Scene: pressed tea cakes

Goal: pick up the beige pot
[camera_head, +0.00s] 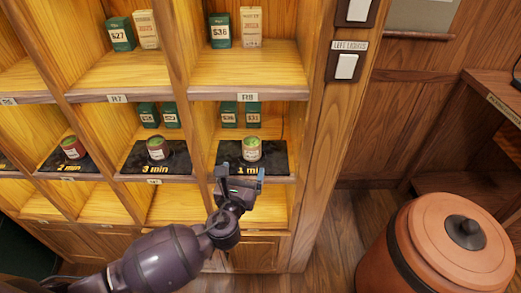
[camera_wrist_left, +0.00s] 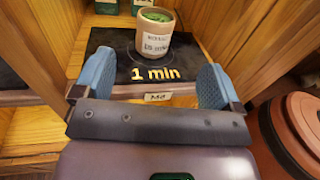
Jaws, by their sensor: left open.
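The beige pot (camera_head: 251,154) is a small upright cup with a white label and green contents. It stands on a black mat marked "1 min" (camera_head: 278,160) in a cubby of the wooden shelf. It also shows in the left wrist view (camera_wrist_left: 152,38), straight ahead and beyond the fingertips. My left gripper (camera_head: 240,176) is at the front edge of that cubby, open and empty, with its blue-padded fingers spread (camera_wrist_left: 158,80). The gripper is apart from the pot. My right gripper is not in view.
Similar pots stand on the "3 min" mat (camera_head: 180,165) and, red, further left (camera_head: 72,149). Green boxes (camera_head: 229,113) stand behind the beige pot. Wooden dividers flank the cubby. A large terracotta lidded jar (camera_head: 405,255) stands at right.

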